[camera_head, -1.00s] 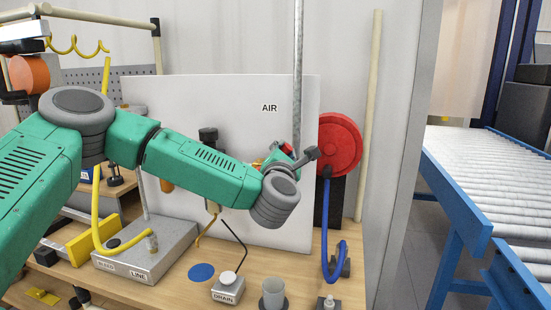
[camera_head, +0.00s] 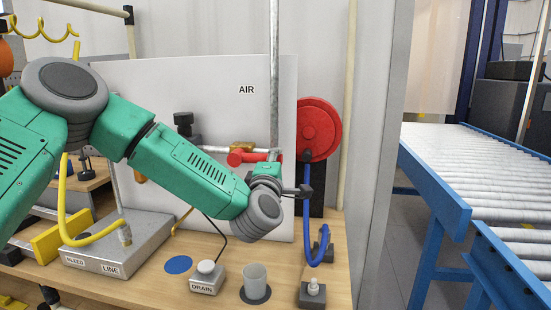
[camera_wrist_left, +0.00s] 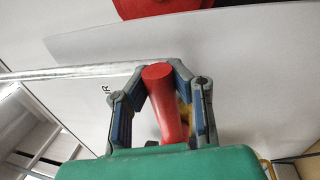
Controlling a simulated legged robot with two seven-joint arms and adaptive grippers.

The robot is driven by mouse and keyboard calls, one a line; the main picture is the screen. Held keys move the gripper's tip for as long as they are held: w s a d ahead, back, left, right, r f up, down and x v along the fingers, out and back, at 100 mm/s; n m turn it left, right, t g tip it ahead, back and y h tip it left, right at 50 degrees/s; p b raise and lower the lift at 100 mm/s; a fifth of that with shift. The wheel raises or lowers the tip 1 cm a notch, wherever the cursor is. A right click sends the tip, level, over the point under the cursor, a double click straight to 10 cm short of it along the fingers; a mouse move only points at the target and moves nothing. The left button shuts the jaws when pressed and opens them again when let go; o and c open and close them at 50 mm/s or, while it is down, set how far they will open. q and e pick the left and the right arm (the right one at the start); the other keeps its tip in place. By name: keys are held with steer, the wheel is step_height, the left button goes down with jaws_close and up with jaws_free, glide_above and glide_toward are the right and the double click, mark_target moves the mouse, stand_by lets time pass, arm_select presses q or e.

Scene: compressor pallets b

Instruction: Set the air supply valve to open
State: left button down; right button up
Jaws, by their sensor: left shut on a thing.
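The air supply valve sits on the white panel (camera_head: 215,100) below the AIR label (camera_head: 246,90). Its brass body (camera_head: 242,147) shows beside the steel pipe (camera_head: 275,85). A red bar-shaped part (camera_head: 238,159) of the valve lies roughly level just below the brass. My left gripper (camera_head: 276,157) is at the valve, right of the brass body, its fingers partly hidden by my wrist. In the left wrist view, the red valve handle (camera_wrist_left: 168,105) stands between the two fingers of my left gripper (camera_wrist_left: 168,75), which is shut on it. My right gripper is not in view.
A red hose reel (camera_head: 318,130) with a blue hose (camera_head: 312,230) hangs right of the panel. On the bench stand the BLEED/LINE box (camera_head: 150,240), the DRAIN button box (camera_head: 207,280) and a grey cup (camera_head: 255,278). A roller conveyor (camera_head: 470,165) is at the right.

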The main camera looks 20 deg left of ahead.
arm_select(q)
steer(key=shift+s+d+f+m, duration=0.1)
steer(key=shift+f+m, duration=0.4)
steer(key=shift+f, duration=0.2)
steer(key=c, duration=1.3)
jaws_free()
steer(key=shift+r, duration=0.2)
steer(key=shift+s, duration=0.3)
steer(key=v, duration=1.1)
steer(key=shift+s+f, duration=0.1)
steer(key=shift+f, duration=0.1)
